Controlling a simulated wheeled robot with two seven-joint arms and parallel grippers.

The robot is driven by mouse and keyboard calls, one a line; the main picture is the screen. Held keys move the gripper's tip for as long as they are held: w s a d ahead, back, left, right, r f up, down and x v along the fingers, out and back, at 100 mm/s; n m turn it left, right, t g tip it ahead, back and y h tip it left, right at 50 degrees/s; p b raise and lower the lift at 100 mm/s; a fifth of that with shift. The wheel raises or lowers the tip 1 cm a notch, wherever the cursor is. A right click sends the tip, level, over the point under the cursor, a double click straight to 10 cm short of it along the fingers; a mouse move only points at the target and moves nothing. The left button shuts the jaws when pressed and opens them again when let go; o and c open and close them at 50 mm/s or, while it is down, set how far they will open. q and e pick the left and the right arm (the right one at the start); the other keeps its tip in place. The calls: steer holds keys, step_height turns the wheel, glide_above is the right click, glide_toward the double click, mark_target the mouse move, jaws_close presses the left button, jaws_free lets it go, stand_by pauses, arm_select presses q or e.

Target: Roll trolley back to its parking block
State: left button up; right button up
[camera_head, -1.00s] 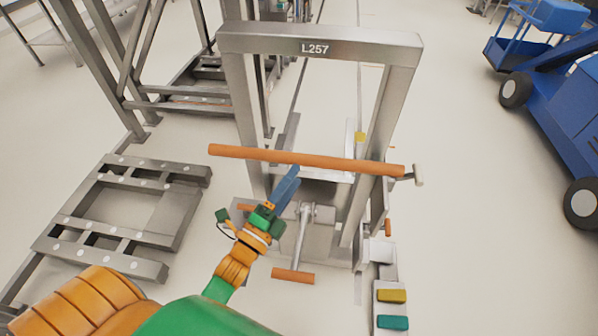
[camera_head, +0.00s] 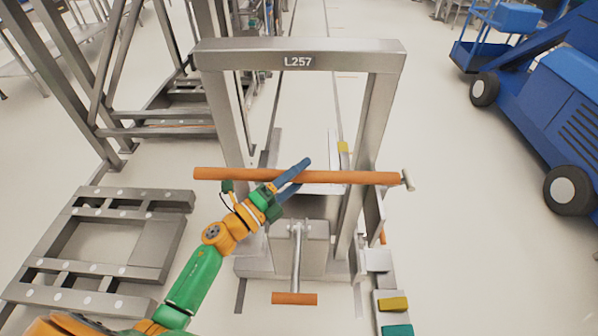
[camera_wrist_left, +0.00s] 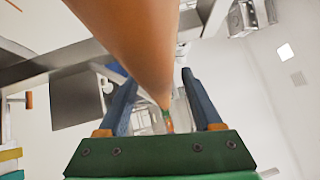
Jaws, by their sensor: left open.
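The trolley (camera_head: 386,110) is a grey metal frame marked L257, with an orange push bar (camera_head: 235,174) across it. My left gripper (camera_head: 298,172) is open at the middle of the bar, its blue fingers angled up and to the right. In the left wrist view the orange bar (camera_wrist_left: 140,45) runs between the two open fingers (camera_wrist_left: 163,105). I cannot tell whether either finger touches it. A lower lever with an orange crossbar (camera_head: 294,299) hangs at the trolley's front. My right gripper is not in view. I cannot identify the parking block with certainty.
A low grey metal frame (camera_head: 62,255) lies on the floor at left. A tall metal rack (camera_head: 160,130) stands behind it. A blue wheeled machine (camera_head: 545,115) stands at right. Yellow (camera_head: 393,304) and teal (camera_head: 397,330) blocks sit at lower right.

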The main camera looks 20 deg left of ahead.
arm_select(q)
steer(key=shift+a+f, duration=0.1)
steer(key=shift+a, duration=0.3)
steer(key=shift+d, duration=0.1)
jaws_close()
stand_by(0.9)
